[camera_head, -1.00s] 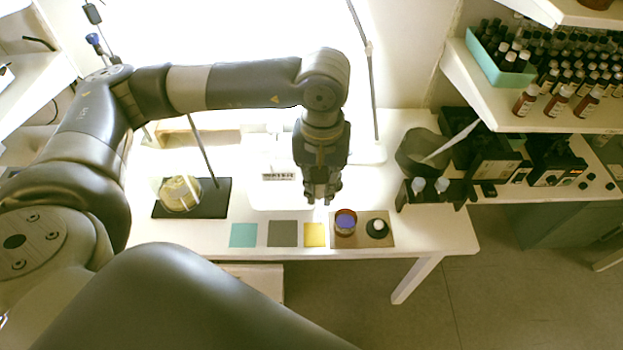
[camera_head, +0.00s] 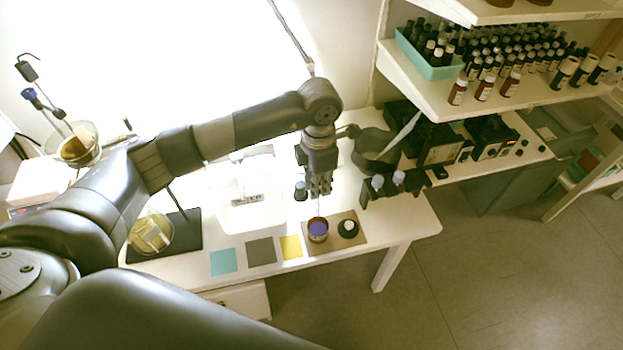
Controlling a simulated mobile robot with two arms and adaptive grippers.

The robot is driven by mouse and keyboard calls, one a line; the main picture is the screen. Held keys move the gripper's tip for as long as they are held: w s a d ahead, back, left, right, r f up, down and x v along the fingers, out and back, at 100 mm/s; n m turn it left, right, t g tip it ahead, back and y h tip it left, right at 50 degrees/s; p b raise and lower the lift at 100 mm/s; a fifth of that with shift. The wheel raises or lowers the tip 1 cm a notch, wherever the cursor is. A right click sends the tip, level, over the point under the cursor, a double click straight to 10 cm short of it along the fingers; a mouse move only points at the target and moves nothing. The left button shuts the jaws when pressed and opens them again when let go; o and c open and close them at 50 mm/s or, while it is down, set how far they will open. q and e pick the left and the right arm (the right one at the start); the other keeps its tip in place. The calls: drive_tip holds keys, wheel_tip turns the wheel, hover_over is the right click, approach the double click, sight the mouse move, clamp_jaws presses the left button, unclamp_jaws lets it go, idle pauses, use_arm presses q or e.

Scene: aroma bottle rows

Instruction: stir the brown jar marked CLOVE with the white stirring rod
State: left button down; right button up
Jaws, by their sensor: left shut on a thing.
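A small open brown jar (camera_head: 317,235) with blue-violet contents stands on a tan mat (camera_head: 331,217) near the table's front edge. Its marking is too small to read. My left gripper (camera_head: 319,190) points down over the jar and is shut on the thin white stirring rod (camera_head: 318,209). The rod is faint against the bright table. I cannot tell whether its lower end is inside the jar. A dark round lid or cap with a white top (camera_head: 348,228) lies right of the jar. My right gripper is out of view.
Teal, grey and yellow squares (camera_head: 261,251) lie left of the jar. A small dark bottle (camera_head: 301,192) stands just left of my gripper. A black rack with white-topped pieces (camera_head: 395,187) stands at right. Shelves of bottles (camera_head: 500,60) are above right.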

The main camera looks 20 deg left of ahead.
sight(318, 207)
use_arm(q)
drive_tip(key=n, duration=0.1)
drive_tip(key=f+n, duration=0.1)
drive_tip(key=n, duration=0.1)
drive_tip(key=shift+w+f+n, duration=0.2)
drive_tip(key=shift+w+n, duration=0.1)
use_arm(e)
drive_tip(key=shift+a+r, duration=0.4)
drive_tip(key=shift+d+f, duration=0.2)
use_arm(q)
drive_tip(key=shift+f+b, duration=4.35)
drive_tip(key=shift+f, duration=0.5)
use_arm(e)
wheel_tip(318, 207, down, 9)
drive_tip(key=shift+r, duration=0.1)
